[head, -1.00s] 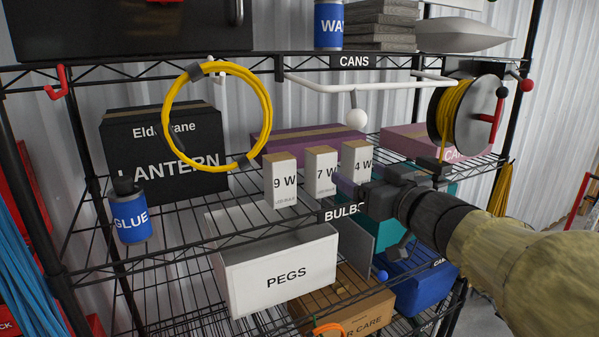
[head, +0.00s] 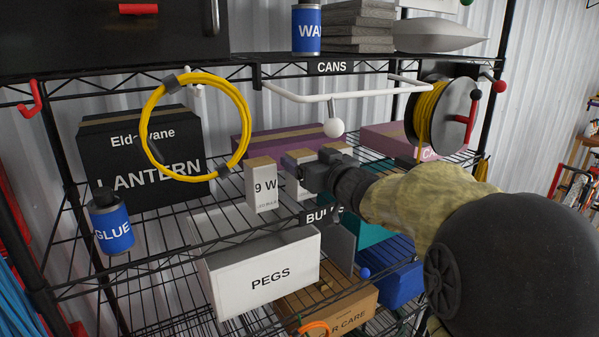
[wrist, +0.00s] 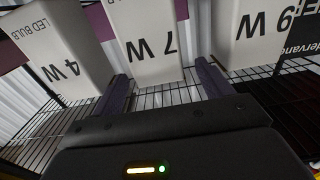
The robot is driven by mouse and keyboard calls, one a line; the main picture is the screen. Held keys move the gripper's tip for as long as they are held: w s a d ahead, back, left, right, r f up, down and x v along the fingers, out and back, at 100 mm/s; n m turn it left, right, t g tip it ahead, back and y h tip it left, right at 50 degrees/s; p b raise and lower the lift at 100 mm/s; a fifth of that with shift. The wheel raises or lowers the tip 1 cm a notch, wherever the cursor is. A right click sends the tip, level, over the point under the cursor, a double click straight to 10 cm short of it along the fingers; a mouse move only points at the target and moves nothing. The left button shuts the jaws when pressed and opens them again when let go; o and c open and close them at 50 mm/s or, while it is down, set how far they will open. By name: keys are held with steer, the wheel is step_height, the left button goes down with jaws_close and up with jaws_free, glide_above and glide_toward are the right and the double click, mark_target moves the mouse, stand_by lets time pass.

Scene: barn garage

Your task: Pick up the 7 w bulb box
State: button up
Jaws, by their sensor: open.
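The 7 W bulb box (wrist: 147,42) is a white box standing on the wire shelf, seen upside down in the wrist view between the 4 W box (wrist: 62,50) and the 9 W box (wrist: 262,32). In the head view the 7 W box (head: 294,183) is mostly hidden behind my gripper (head: 308,178). My gripper also shows in the wrist view (wrist: 160,85), open, with one dark finger toward each side of the 7 W box's near end. Whether the fingers touch it I cannot tell. The 9 W box also shows in the head view (head: 262,187).
A white rail with a ball end (head: 333,128) hangs above the boxes. A yellow cable loop (head: 150,130) hangs to the left, near the black lantern box (head: 105,165). The white PEGS bin (head: 265,275) is on the shelf below. A cable reel (head: 450,115) is at right.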

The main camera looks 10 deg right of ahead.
mark_target(297, 150)
steer(key=shift+s, duration=0.1)
steer(key=shift+p+x, duration=1.05)
steer(key=shift+x, duration=1.6)
steer(key=c, duration=1.1)
